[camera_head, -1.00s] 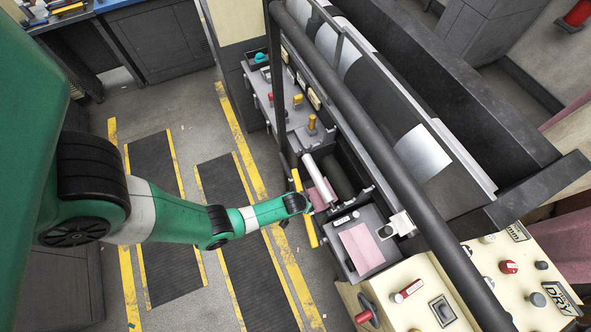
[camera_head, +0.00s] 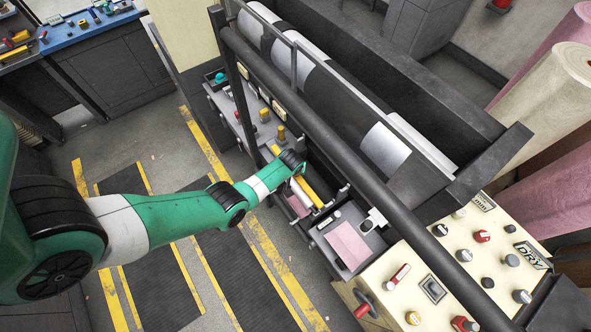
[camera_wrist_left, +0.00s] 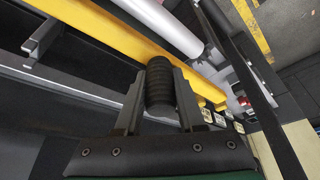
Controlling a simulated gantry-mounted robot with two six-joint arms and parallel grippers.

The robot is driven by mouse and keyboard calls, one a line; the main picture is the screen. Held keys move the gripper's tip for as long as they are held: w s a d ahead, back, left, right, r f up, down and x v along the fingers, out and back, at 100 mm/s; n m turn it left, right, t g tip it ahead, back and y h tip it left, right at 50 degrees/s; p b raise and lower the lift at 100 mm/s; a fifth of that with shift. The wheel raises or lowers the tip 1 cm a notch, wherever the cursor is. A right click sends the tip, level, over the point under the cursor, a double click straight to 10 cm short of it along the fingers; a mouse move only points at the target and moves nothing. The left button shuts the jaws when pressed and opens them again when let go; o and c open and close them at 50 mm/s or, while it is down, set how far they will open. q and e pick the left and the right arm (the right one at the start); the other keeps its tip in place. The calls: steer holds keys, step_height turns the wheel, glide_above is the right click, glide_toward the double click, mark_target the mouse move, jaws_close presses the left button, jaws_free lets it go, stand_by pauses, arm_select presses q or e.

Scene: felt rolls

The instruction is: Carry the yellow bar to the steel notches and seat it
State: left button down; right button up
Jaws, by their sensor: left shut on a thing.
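The yellow bar (camera_head: 311,193) is in the grasp of my left gripper (camera_head: 296,174) above the machine's roller bay. In the left wrist view the yellow bar (camera_wrist_left: 110,32) runs diagonally past the fingertips, and a dark ribbed grip (camera_wrist_left: 159,86) sits between the fingers of my left gripper (camera_wrist_left: 160,72). Grey steel brackets (camera_wrist_left: 42,36), which look like the notches, stand beside the bar's left part in that view. Whether the bar touches them I cannot tell. My arm hides part of the bar in the head view. My right gripper is not in view.
A pale roller (camera_wrist_left: 170,28) lies close along the bar. A long dark rail (camera_head: 350,165) crosses above the bay. A tray with a pink felt piece (camera_head: 349,244) and a cream control panel (camera_head: 450,265) stand at the right. Floor is open at the left.

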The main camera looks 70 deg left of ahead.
mark_target(296, 177)
arm_select(q)
steer(key=shift+f+b, duration=2.65)
steer(key=shift+f, duration=0.2)
steer(key=shift+r, duration=0.1)
step_height(296, 177, up, 4)
steer(key=p, duration=0.4)
